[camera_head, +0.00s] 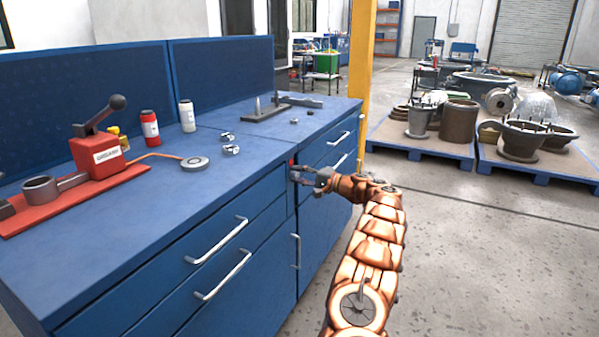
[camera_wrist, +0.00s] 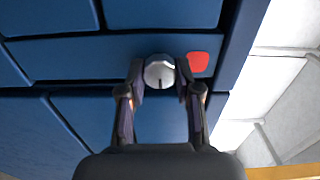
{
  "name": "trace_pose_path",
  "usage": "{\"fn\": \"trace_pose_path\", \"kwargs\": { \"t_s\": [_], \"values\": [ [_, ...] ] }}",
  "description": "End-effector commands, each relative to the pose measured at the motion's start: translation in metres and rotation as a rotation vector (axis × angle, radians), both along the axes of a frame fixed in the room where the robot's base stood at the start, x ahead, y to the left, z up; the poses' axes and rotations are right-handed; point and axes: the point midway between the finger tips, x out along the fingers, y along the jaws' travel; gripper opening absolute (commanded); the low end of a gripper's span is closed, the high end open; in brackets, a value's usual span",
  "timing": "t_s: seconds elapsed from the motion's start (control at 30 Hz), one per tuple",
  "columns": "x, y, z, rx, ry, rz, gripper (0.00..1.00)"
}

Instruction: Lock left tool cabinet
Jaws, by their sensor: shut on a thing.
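The blue tool cabinet (camera_head: 160,265) fills the left and middle of the head view, with drawers, a door and silver handles. In the wrist view a round silver lock knob (camera_wrist: 159,72) with a dark slot sits on the blue cabinet front (camera_wrist: 85,60). A red mark (camera_wrist: 198,64) is just right of the knob. My gripper (camera_wrist: 160,78) is shut on the knob, one finger on each side. In the head view my gripper (camera_head: 300,177) reaches the cabinet's upper front corner and hides the knob there.
On the cabinet top stand a red tool (camera_head: 95,155), a red bottle (camera_head: 150,130), a white bottle (camera_head: 187,117) and small metal parts (camera_head: 230,145). A yellow post (camera_head: 361,75) rises behind. Pallets with castings (camera_head: 420,145) stand at right. The floor (camera_head: 480,260) at right is clear.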

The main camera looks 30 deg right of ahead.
Motion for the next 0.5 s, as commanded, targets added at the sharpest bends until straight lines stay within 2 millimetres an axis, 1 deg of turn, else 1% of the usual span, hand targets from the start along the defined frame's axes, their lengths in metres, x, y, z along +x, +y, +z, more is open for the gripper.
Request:
{"fn": "trace_pose_path", "kwargs": {
  "t_s": [0.2, 0.5],
  "values": [
    [0.0000, -0.0009, 0.0002, 0.033, 0.020, -0.003, 0.00],
    [0.0000, -0.0010, -0.0002, 0.037, 0.022, -0.003, 0.00]
  ]
}}
